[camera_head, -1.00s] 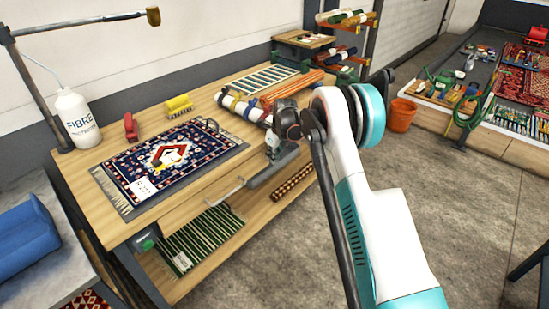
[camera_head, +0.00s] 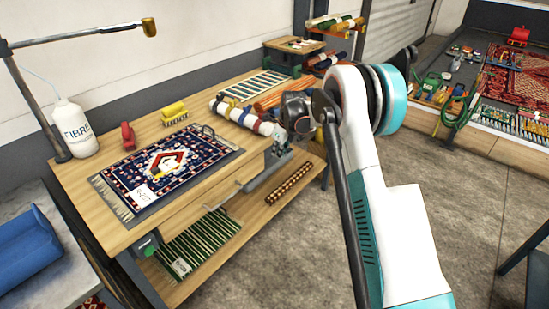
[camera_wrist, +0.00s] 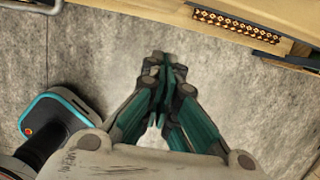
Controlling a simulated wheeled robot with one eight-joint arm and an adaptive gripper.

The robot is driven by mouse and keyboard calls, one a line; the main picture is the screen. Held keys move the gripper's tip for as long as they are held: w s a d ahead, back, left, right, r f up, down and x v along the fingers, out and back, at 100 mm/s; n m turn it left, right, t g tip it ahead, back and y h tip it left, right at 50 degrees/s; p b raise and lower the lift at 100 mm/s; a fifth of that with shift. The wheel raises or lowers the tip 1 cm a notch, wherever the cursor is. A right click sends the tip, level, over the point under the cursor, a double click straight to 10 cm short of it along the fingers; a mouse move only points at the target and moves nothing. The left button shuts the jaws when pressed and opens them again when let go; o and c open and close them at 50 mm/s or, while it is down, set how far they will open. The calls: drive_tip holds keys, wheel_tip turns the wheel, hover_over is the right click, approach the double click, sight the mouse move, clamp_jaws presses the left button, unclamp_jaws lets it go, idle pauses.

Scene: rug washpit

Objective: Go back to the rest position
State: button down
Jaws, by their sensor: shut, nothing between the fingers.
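My gripper (camera_wrist: 163,62) points down over the bare concrete floor in the wrist view. Its fingers are together and hold nothing. In the head view my arm reaches up at the right, and its wrist end hangs beside the front right edge of the wooden workbench (camera_head: 122,232); the fingertips are hard to make out there. A small patterned rug (camera_head: 205,152) with a red and white medallion lies flat on the bench, with a white tag on it.
A white bottle (camera_head: 77,127), a red tool (camera_head: 128,136) and a yellow brush (camera_head: 174,112) stand on the bench. Rolled rugs (camera_head: 240,114) lie farther back. A lower shelf holds a striped rug (camera_head: 200,240) and a rolled rug (camera_head: 290,184). The concrete floor (camera_head: 270,270) in front is open.

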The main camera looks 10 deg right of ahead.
drive_tip(key=s+a+r+n+t, duration=0.1)
drive_tip(key=s+r+n, duration=0.5)
drive_tip(key=s+r, duration=0.5)
drive_tip(key=s+a+r+n+t, duration=0.1)
drive_tip(key=s+r+n, duration=0.65)
drive_tip(key=r, duration=0.55)
drive_tip(key=s+f+n+t+h, duration=0.1)
drive_tip(key=s+n+t, duration=0.1)
drive_tip(key=s+n, duration=1.3)
drive_tip(key=shift+s+a+t+h, duration=0.3)
drive_tip(key=shift+s+t, duration=0.1)
drive_tip(key=shift+s, duration=6.3)
